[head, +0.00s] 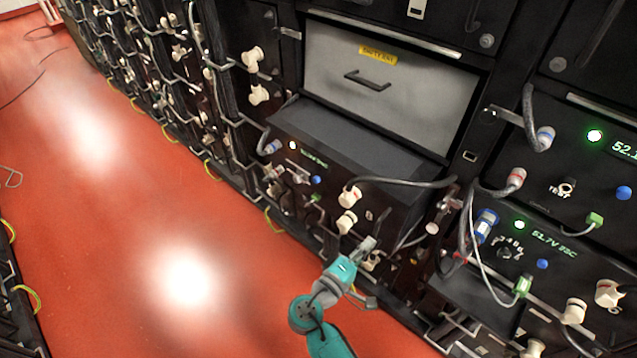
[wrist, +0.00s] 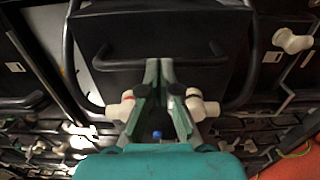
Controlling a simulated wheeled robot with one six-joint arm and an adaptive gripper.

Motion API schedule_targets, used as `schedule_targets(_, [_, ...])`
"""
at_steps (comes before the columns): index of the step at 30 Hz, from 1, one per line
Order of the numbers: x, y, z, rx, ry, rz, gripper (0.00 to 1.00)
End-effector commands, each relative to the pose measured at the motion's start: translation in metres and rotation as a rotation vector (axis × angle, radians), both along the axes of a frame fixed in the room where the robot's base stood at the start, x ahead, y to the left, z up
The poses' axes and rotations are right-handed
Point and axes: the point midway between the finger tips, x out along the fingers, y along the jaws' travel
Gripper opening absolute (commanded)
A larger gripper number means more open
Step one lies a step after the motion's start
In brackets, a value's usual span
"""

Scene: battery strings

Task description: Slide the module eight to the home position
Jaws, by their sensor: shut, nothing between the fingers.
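A black module (head: 345,150) sticks out of the rack below the grey drawer panel in the head view, its top exposed. Its front carries a small lit display, a blue knob and white connectors. I cannot read a number on it, so I cannot confirm it is module eight. My gripper (head: 369,243) is at the lower right of this module's front, shut and empty. In the wrist view my gripper's fingertips (wrist: 158,64) come together before a dark front panel (wrist: 110,60) with a bar handle. I cannot tell whether they touch it.
A grey drawer panel (head: 385,85) with a yellow label sits above. Modules with cables and green displays (head: 555,238) stand at the right. A row of white connectors (head: 253,57) lines the rack at the left. The red floor (head: 120,200) is mostly clear, with loose cables at its left edge.

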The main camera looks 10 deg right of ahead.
Motion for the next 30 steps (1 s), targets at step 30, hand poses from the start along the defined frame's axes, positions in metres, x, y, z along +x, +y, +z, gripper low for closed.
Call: schedule_targets(30, [0.021, -0.029, 0.001, 0.0, -0.002, -0.003, 0.0])
